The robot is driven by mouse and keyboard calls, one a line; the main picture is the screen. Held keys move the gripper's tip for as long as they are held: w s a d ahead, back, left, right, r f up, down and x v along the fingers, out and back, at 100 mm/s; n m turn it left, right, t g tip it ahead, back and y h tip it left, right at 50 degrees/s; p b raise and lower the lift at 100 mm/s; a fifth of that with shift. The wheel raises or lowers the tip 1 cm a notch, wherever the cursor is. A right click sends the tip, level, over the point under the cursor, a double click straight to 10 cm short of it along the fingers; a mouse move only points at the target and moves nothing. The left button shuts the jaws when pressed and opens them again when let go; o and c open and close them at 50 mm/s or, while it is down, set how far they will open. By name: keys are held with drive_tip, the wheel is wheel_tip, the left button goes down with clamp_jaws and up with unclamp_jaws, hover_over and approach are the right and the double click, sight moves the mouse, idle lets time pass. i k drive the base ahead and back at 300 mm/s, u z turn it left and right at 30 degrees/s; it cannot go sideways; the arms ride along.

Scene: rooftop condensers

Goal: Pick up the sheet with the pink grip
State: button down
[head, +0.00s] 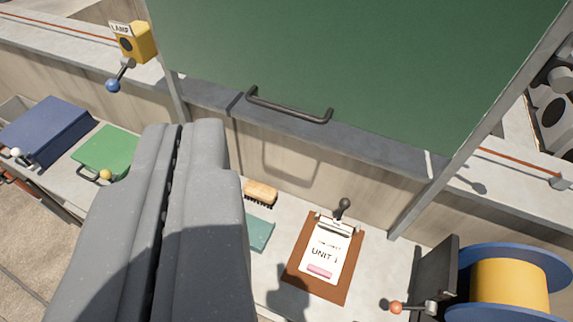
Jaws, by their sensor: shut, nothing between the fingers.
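The sheet (328,248) is white, printed with "UNIT" and another mark, and has a pink grip (319,271) near its lower edge. It lies on a brown clipboard (296,262) on the pale bench, under a clip with a dark lever knob (343,204) at the top. My gripper (186,128) is large and grey in the left-middle foreground, its two fingers shut together with nothing between them. It is to the left of the sheet, apart from it in the picture, and it hides part of the bench.
A brush (260,193) and a teal cloth-like piece (260,234) lie between my gripper and the clipboard. A yellow reel (508,284) with blue flanges stands at right. A green panel with a handle (290,108) rises behind.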

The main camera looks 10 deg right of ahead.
sight(324, 257)
drive_tip(key=u, duration=0.3)
drive_tip(key=k, duration=2.15)
drive_tip(key=z, duration=0.5)
drive_tip(key=i, duration=1)
drive_tip(key=u, duration=0.05)
